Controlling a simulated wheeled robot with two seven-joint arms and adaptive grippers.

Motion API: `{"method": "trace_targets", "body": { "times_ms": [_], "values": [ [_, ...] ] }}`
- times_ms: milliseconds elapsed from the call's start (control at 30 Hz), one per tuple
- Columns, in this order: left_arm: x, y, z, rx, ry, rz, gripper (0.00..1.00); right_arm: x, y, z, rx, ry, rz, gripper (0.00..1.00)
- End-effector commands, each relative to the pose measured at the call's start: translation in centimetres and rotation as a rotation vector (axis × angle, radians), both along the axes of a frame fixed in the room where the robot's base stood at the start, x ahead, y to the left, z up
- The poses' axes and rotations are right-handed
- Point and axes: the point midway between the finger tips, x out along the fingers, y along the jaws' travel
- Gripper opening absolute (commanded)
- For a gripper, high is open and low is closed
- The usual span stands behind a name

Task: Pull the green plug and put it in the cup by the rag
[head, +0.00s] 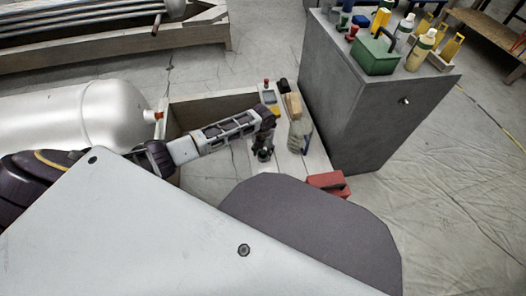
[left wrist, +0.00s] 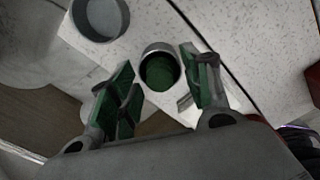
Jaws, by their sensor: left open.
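In the left wrist view a round, metal-rimmed piece with a dark green face (left wrist: 160,70) sits between the fingers of my left gripper (left wrist: 158,84). I cannot tell whether it is the plug itself or a cup with green inside. The green-padded fingers are spread apart. A grey round cup (left wrist: 100,17) stands on the speckled white top at upper left. In the head view my left gripper (head: 263,150) points down over the white bench. A crumpled grey thing, perhaps the rag (head: 300,136), lies right of it. My right gripper is out of view.
A red box (head: 322,181) is at the white bench's near end. A tan block (head: 293,106) lies farther back. A tall grey cabinet (head: 345,110) with bottles and a green toolbox (head: 375,57) stands to the right. A silver tank (head: 75,118) is at left.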

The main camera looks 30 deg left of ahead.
Motion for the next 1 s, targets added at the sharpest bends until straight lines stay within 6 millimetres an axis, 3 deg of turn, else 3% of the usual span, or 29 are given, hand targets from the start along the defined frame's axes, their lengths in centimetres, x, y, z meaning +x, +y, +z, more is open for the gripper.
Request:
{"method": "trace_targets", "body": {
  "times_ms": [367, 1000],
  "values": [
    [0.1, 0.1, 1.8, 0.000, -0.002, -0.001, 0.48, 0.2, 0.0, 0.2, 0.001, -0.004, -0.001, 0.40],
    [0.1, 0.0, 10.4, 0.000, -0.002, 0.000, 0.48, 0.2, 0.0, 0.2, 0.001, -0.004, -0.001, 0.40]
  ]
}}
